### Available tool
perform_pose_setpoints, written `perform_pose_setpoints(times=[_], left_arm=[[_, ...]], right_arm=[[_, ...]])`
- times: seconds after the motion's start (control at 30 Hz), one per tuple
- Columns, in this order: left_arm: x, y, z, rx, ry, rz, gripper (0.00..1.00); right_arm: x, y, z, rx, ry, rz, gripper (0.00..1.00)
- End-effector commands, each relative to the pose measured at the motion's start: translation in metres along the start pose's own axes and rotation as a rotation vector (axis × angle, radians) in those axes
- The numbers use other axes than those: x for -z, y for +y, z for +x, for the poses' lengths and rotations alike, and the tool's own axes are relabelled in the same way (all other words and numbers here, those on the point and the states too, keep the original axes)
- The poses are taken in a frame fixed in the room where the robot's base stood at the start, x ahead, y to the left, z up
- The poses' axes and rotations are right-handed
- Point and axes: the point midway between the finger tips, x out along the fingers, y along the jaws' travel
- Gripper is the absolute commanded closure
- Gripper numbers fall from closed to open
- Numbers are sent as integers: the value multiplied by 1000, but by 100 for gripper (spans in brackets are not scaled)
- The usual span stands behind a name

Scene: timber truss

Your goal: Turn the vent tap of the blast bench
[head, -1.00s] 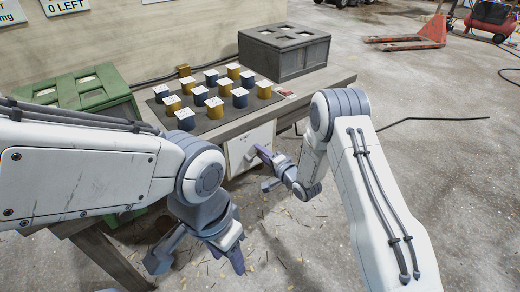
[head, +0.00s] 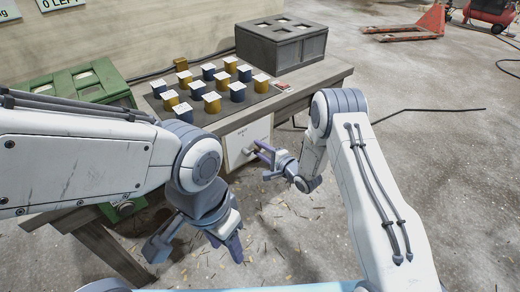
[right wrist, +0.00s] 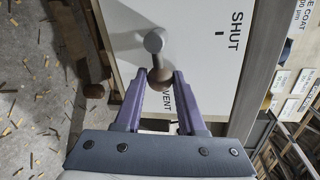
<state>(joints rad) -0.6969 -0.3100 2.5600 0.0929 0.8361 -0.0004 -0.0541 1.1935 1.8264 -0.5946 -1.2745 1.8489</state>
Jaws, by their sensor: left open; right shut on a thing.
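The vent tap (right wrist: 154,42) is a grey metal lever with a brown ball knob, on the white front panel (head: 240,150) of the blast bench. The panel also fills much of the right wrist view (right wrist: 205,55), lettered SHUT and VENT. My right gripper (right wrist: 163,76) is shut on the knob end of the lever, a purple finger on each side. In the head view my right gripper (head: 264,157) is at the panel, and the tap is too small there to make out clearly. My left gripper (head: 195,246) is open and empty, low in front of the bench.
Several blue and yellow white-topped blocks (head: 211,102) stand on a dark mat on the bench top. A grey crate (head: 283,46) is at the back, a green crate (head: 75,85) at the left. Floor right of the bench is mostly clear, with a cable (head: 430,112) across it.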

Motion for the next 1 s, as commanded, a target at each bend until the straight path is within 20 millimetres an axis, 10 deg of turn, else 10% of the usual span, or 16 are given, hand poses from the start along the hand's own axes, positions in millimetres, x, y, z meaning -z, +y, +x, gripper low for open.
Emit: perform_pose_setpoints(times=[0.13, 0.17, 0.23, 0.63, 1.0], left_arm=[[0, 0, 0, 0, 0, 0, 50], [0, 0, 0, 0, 0, 0, 50], [0, 0, 0, 0, 0, 0, 50], [0, 0, -2, 0, 0, 0, 50], [1, 1, -18, 0, 0, 0, 50]], right_arm=[[0, 2, 0, -6, 1, 3, 100], [0, 3, 0, -6, 2, 3, 57], [0, 2, 0, -5, 1, 2, 31], [0, 0, -6, -4, 2, 1, 31], [1, -1, -73, -4, 5, 4, 31]])
